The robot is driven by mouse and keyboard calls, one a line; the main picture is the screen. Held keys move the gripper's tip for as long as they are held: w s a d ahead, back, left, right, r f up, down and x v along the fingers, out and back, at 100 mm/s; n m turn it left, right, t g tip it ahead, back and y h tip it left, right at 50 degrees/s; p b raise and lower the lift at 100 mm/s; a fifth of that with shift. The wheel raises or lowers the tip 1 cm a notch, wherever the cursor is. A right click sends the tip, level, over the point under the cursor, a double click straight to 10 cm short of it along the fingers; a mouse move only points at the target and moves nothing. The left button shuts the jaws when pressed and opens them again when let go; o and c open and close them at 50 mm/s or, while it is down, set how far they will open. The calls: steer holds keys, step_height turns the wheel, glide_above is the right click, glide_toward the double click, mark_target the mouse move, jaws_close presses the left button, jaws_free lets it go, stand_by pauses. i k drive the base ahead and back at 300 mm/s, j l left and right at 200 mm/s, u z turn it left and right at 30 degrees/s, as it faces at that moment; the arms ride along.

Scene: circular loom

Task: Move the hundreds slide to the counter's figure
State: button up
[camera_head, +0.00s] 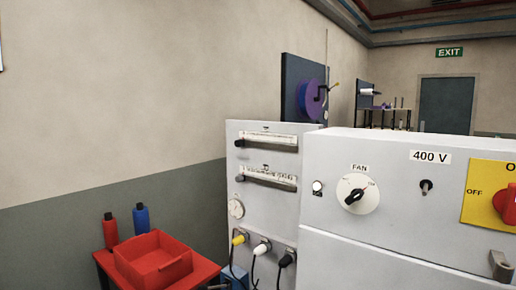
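Two horizontal slides sit one above the other on a light grey panel (270,222) left of centre. The upper slide (272,141) and the lower slide (270,180) each have a scale strip and a dark knob at the left end. Their labels are too small to read, so I cannot tell which is the hundreds slide. I cannot make out a counter or its figure. My gripper is not in view.
A larger grey cabinet (400,219) with a fan knob (357,194), toggle (426,187) and red switch (507,204) stands at right. Plugs with cables (262,247) sit below the slides. A red table with a red bin (152,264) stands at lower left.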

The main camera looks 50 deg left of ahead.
mark_target(241, 143)
steer(key=j, duration=0.65)
steer(key=i+j, duration=0.15)
steer(key=j, duration=0.55)
steer(key=j+u, duration=0.1)
steer(key=j, duration=0.55)
steer(key=i+j, duration=0.15)
steer(key=j, duration=0.5)
